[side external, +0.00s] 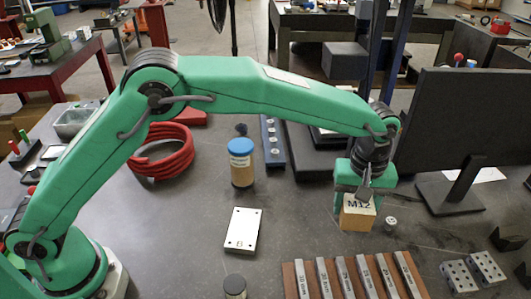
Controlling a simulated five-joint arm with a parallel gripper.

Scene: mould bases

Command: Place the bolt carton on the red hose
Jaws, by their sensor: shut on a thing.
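The bolt carton (357,217) is a small tan box with a white label reading "M12". It is at the right of centre in the side external view. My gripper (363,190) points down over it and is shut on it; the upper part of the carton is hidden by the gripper. I cannot tell whether the carton touches the table. The red hose (166,170) lies coiled on the table at the left, behind my green arm, which hides part of it. The hose is well apart from the carton.
A blue-lidded jar (241,163) stands between hose and carton. A white plate (243,230) lies in front of it. A wooden rack of metal bars (352,278) is at the front, with drilled blocks (473,271) to its right. A dark monitor (468,120) stands at the right.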

